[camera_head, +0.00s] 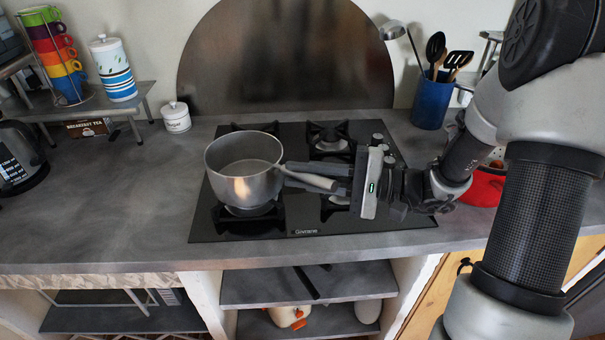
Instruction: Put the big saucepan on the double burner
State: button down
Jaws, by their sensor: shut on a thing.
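The big saucepan (244,184) is silver and upright, with a pale handle (310,180) pointing right. It is over the front left burner (268,219) of the black gas hob (340,224); I cannot tell whether its base touches the grate or is slightly above it. My gripper (300,173) comes from the right and is shut on the handle. The back right burner (330,140) is bare and looks large. The front right burner is partly hidden by my gripper, and the back left one mostly by the pan. I cannot tell for certain which is the double burner.
Knobs (378,140) line the hob's right side. A blue utensil pot (431,103) and a red pot (484,186) stand to the right. A white canister (176,117), mug rack (55,52) and kettle (20,155) are left. The counter (120,195) left of the hob is clear.

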jog(key=shift+f, duration=0.25)
dwell(0.4)
jog(key=c, duration=1.6)
grip_release()
jog(key=shift+f, duration=0.1)
